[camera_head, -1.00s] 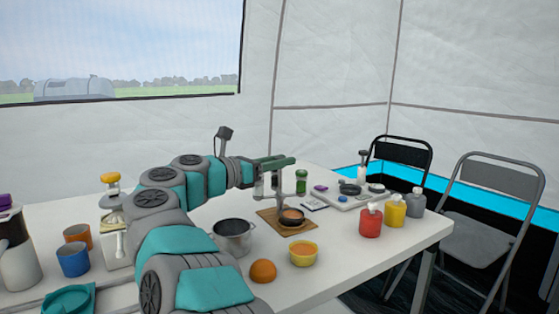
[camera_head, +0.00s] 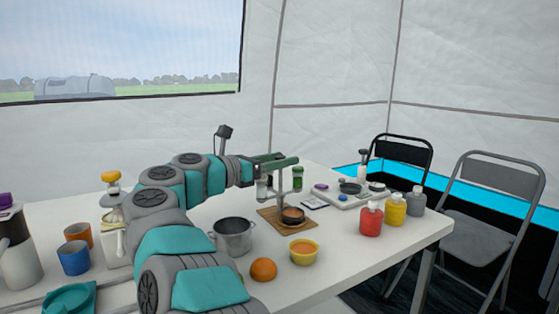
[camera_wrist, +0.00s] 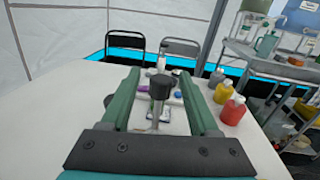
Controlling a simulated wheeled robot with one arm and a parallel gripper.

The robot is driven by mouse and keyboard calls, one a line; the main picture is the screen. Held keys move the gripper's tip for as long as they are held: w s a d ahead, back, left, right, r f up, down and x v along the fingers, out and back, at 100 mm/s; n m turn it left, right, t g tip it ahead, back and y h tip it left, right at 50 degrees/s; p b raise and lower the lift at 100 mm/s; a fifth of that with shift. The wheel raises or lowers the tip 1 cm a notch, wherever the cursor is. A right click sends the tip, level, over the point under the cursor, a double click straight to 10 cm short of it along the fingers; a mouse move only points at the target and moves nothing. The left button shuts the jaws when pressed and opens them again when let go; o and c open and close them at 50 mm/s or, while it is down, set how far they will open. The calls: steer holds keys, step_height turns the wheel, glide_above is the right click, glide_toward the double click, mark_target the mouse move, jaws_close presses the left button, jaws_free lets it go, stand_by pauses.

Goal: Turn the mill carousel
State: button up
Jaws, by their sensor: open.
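My gripper (camera_head: 280,163) is open, with its green fingers level above the table. In the wrist view my gripper (camera_wrist: 160,82) has its two fingers spread on either side of a black-topped upright piece (camera_wrist: 160,87), and gaps show on both sides. I cannot tell whether this piece belongs to the mill carousel. A thin grey upright post (camera_head: 279,181) shows below the fingers, above a wooden board (camera_head: 268,219). A green mill-like container (camera_head: 298,178) stands behind to the right. The mill carousel cannot be picked out for certain; my gripper hides part of this area.
A small brown pan (camera_head: 293,214) is on the board. Red (camera_head: 371,221), yellow and grey bottles stand right, beside a white tray-like unit (camera_head: 345,199).

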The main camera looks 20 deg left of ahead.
steer(key=shift+r, duration=1.85)
steer(key=shift+s+d+f, duration=0.15)
steer(key=shift+s, duration=0.2)
steer(key=s+d+r+b, duration=0.1)
steer(key=s+d+b, duration=0.4)
steer(key=s, duration=0.8)
steer(key=d, duration=0.3)
steer(key=shift+r, duration=0.25)
